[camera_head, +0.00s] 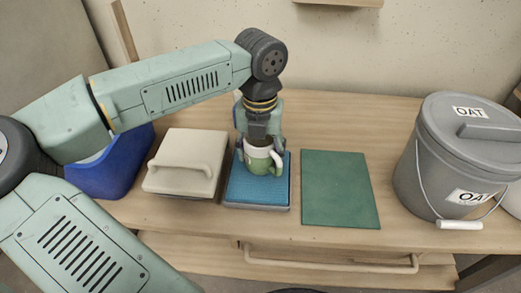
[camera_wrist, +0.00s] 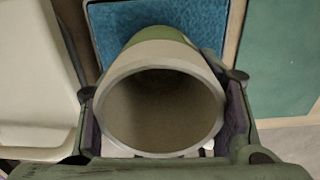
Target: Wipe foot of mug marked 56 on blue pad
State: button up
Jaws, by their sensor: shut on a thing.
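A mug (camera_head: 262,161), green with a pale cream band, is over the blue pad (camera_head: 244,189) in the head view. In the wrist view the mug (camera_wrist: 160,105) shows its open, empty-looking mouth, with the blue pad (camera_wrist: 185,18) beyond it. My gripper (camera_head: 259,146) points down and is shut on the mug; its fingers (camera_wrist: 160,110) lie on either side of the wall in the wrist view. The mug looks upright. Its foot is hidden, and I cannot tell whether it touches the pad. No number is readable on the mug.
A cream lidded box (camera_head: 186,162) with a handle stands close left of the pad. A green mat (camera_head: 340,190) lies to the right, clear. A blue bin (camera_head: 108,178) is far left. A grey bucket (camera_head: 440,160) labelled OAT stands at the right on the wooden table (camera_head: 390,106).

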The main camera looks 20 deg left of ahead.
jog(key=shift+s+d+b, duration=0.15)
jog(key=shift+s+d, duration=0.1)
jog(key=shift+s, duration=0.65)
jog(key=shift+s+d+b, duration=0.15)
jog(key=shift+s+d, duration=0.1)
jog(key=shift+s, duration=0.7)
jog(key=shift+s+d+b, duration=0.15)
jog(key=shift+s+d, duration=0.1)
jog(key=shift+s, duration=0.65)
jog(key=shift+r, duration=0.1)
notch_tip(320, 180, up, 7)
jog(key=p, duration=0.3)
jog(key=shift+p, duration=0.4)
